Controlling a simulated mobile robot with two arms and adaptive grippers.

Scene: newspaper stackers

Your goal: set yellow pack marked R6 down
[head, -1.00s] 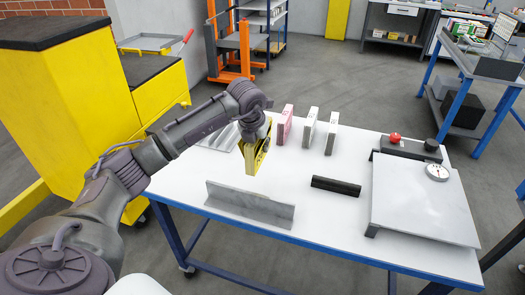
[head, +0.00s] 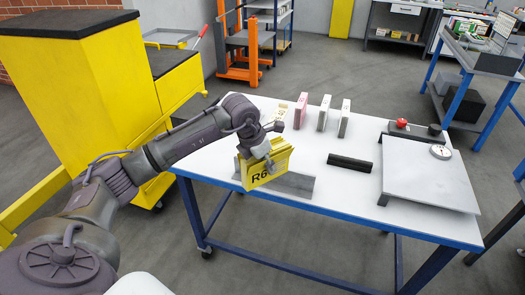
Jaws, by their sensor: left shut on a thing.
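The yellow pack marked R6 (head: 275,174) is in the head view near the left front of the white table (head: 350,205). Its R6 marking faces me. My left gripper (head: 270,160) is shut on it from above and partly covers its face. The pack is slightly tilted and overlaps the grey metal angle plate (head: 298,184) in the picture. I cannot tell whether it touches the plate or the table. My right gripper is out of view.
A pink pack (head: 300,110) and two white packs (head: 324,112) (head: 344,118) stand upright further back. A black bar (head: 350,163) lies mid-table. A raised plate with a dial (head: 430,182) fills the right side. Yellow cabinets (head: 85,90) stand to the left.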

